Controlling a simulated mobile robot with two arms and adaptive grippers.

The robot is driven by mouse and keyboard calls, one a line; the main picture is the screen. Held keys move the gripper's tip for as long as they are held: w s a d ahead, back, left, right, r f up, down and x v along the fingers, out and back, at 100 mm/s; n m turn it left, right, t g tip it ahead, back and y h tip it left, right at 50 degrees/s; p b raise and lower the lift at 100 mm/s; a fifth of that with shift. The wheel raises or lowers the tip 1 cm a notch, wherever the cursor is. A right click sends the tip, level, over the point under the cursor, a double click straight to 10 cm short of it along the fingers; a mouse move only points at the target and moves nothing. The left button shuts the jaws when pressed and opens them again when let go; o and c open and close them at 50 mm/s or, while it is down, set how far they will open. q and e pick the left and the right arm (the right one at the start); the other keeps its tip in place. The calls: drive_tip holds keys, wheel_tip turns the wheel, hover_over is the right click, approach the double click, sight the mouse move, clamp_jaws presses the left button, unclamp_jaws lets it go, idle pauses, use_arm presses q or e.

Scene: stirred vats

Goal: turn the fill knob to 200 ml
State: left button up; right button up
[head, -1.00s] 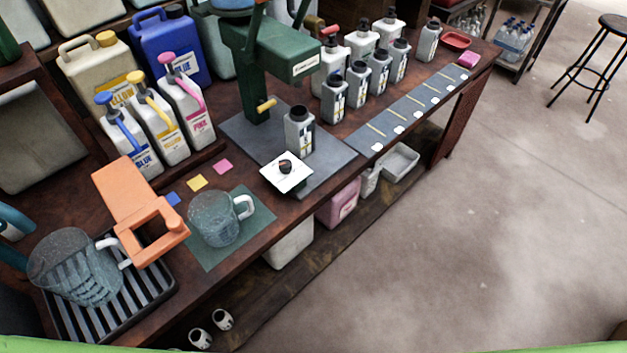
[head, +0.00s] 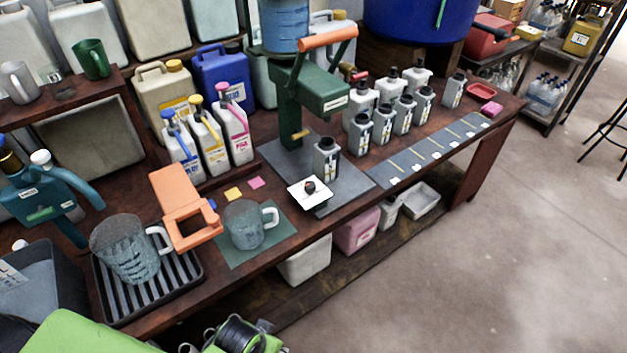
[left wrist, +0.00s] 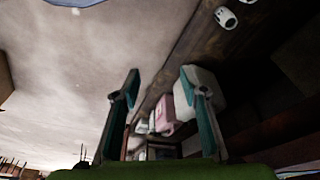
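The fill knob (head: 309,187) is a small dark knob on a white square dial plate. The plate sits at the front edge of the bench, at the foot of the green filling press (head: 318,88). A grey bottle (head: 327,158) stands just behind the plate. The dial markings are too small to read. In the left wrist view my left gripper (left wrist: 158,84) has its two fingers spread, with nothing between them. It points at the floor and the bench's lower shelf, away from the knob. My right gripper is not seen.
A glass jug (head: 245,226) stands on a green mat left of the plate, near an orange clamp-like piece (head: 184,207). Another jug (head: 128,247) stands on a slatted black tray. Several grey bottles line the bench to the right. The floor in front is clear.

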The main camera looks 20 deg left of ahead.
use_arm(q)
drive_tip(key=w+d+r+t+h+p, duration=0.1)
drive_tip(key=w+d+r, duration=0.2)
drive_tip(key=r, duration=0.5)
drive_tip(key=w+d+r+p, duration=0.1)
drive_tip(key=w+d+r, duration=0.1)
drive_tip(key=w+r, duration=0.35)
drive_tip(key=w+d+r+m+h, duration=0.1)
drive_tip(key=w+d+r, duration=0.2)
drive_tip(key=d+r, duration=0.3)
drive_tip(key=n+y, duration=0.3)
drive_tip(key=n, duration=0.1)
approach(310, 185)
drive_tip(key=p+x, duration=0.1)
drive_tip(key=x, duration=0.7)
drive_tip(key=shift+f, duration=0.3)
drive_tip(key=c, duration=1.1)
